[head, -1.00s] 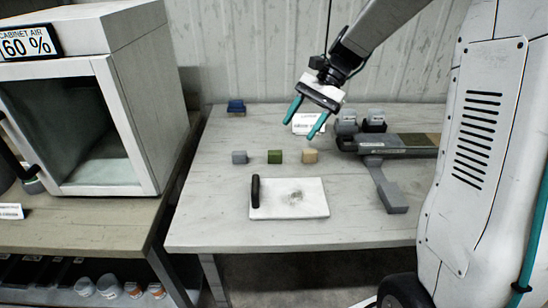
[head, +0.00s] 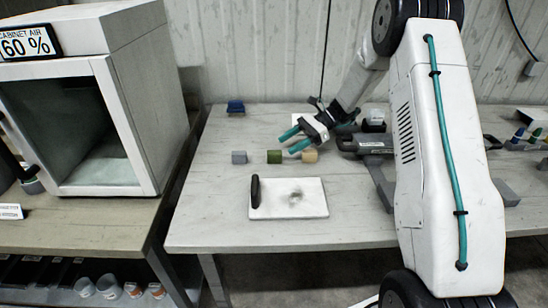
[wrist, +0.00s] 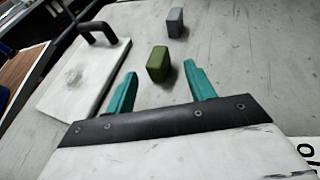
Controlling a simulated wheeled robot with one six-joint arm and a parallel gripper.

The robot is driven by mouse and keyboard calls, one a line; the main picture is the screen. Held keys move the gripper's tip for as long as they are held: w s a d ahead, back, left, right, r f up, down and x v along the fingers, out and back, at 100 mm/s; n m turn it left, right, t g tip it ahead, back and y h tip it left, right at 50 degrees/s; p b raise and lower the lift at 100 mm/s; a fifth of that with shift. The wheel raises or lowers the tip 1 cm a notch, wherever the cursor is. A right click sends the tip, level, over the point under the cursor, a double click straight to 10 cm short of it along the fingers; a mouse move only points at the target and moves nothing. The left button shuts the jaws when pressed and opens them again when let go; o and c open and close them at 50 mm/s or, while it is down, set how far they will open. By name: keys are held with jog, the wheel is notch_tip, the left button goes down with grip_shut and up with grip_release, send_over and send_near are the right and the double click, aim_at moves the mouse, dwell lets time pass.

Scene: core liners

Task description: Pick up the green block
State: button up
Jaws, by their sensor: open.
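The green block (head: 274,157) stands on the table between a grey block and a tan block. In the wrist view the green block (wrist: 158,64) stands just beyond the fingertips, roughly midway between them. My gripper (head: 287,142) has teal fingers and is open and empty. In the head view its fingers reach left, close above the green and tan blocks. The open fingers also show in the wrist view (wrist: 160,76). I see no contact with the green block.
The grey block (head: 239,157) is left of the green one, and the tan block (head: 310,156) is right, under my gripper. A white board (head: 309,207) with a black handle lies in front. A blue object (head: 236,106) sits at the back left.

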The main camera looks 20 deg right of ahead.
aim_at(276, 152)
jog(key=x, duration=0.4)
jog(key=shift+s+a+r, duration=0.1)
jog(key=shift+s+r, duration=0.05)
jog(key=shift+s, duration=0.05)
grip_shut()
